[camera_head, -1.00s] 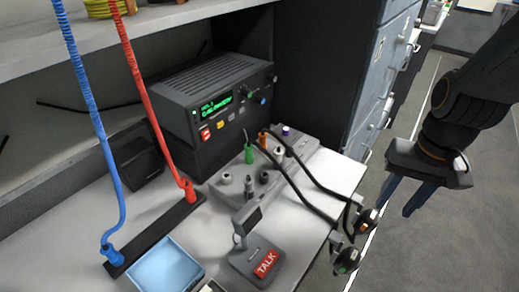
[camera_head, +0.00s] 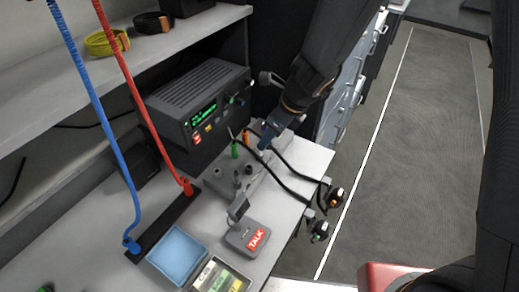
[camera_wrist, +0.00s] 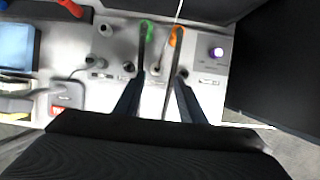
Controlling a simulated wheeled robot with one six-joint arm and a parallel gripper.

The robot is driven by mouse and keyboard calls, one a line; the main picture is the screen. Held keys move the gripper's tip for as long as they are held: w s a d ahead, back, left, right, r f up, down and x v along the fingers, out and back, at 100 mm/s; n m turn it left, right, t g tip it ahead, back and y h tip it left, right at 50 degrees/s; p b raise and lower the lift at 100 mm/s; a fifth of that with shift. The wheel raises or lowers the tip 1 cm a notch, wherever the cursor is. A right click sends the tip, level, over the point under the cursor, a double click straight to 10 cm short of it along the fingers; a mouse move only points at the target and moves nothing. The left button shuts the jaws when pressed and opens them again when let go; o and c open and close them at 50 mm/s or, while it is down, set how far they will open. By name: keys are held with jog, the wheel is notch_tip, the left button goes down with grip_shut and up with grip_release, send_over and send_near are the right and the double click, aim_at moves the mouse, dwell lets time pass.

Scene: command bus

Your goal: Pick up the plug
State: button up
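A grey patch panel (camera_head: 212,186) on the desk bears a green plug (camera_head: 235,150) and an orange plug (camera_head: 247,137), each with a dark cable. In the wrist view the green plug (camera_wrist: 147,30) and orange plug (camera_wrist: 176,37) stand just beyond my fingertips. My gripper (camera_head: 265,143) is low over the panel's right part, right of the orange plug. In the wrist view my gripper (camera_wrist: 162,80) shows two parted fingers, with dark cable between them in the picture. I cannot tell whether they touch anything. The pictures do not show which plug is meant.
A red plug (camera_head: 188,187) and a blue plug (camera_head: 131,246) stand on a black strip. A TALK microphone base (camera_head: 245,238) and blue tray (camera_head: 178,256) are at the front. A radio (camera_head: 200,104) stands behind. Two dark cable ends hang at the desk's right edge.

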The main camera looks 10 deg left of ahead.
jog(key=shift+s+b+x, duration=0.2)
jog(key=shift+b+x, duration=0.15)
jog(key=shift+x, duration=1.05)
jog(key=shift+s+b+x, duration=0.2)
jog(key=shift+b+x, duration=0.1)
jog(key=shift+x, duration=1.05)
jog(key=shift+c, duration=0.2)
jog(key=c, duration=0.8)
